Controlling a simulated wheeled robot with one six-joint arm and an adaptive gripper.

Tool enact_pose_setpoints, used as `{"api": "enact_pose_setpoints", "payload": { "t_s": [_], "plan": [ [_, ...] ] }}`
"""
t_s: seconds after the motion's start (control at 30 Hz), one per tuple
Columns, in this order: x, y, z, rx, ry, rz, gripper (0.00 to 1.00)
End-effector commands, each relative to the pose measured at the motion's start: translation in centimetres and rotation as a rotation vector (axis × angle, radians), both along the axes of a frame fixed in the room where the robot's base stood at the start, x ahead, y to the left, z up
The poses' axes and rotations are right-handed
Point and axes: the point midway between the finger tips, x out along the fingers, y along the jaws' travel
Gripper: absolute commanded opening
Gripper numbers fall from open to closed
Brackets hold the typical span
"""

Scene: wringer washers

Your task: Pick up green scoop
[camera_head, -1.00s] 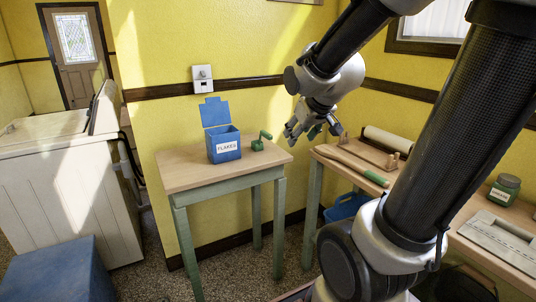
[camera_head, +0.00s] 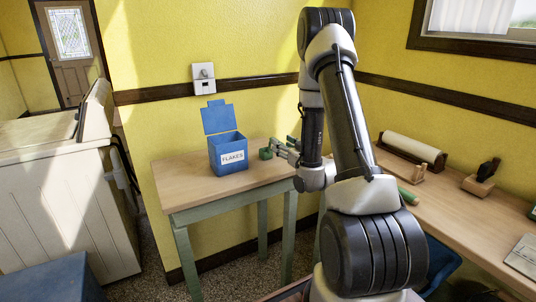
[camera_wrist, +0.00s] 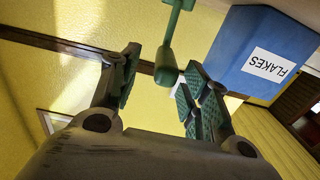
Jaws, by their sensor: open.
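The green scoop (camera_head: 265,153) stands on the small wooden table (camera_head: 190,190), just right of the blue FLAKES box (camera_head: 229,152). The FLAKES box (camera_wrist: 265,55) lies right of the fingers.
A wooden bench (camera_head: 450,215) runs along the right wall with a paper roll (camera_head: 412,148) and a stamp-like tool (camera_head: 486,175). A white washer (camera_head: 60,200) stands at left. The box's blue lid (camera_head: 217,117) stands open. The table's front left is clear.

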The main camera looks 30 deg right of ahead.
Motion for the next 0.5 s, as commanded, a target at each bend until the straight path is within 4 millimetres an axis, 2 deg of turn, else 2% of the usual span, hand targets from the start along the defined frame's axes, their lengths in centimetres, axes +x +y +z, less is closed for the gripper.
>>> {"api": "enact_pose_setpoints", "payload": {
  "t_s": [0.33, 0.5],
  "plan": [
    [5.1, 0.8, 0.4, -0.002, 0.0, 0.001, 0.46],
    [6.2, 0.8, 0.4, -0.001, 0.002, 0.001, 0.46]
  ]
}}
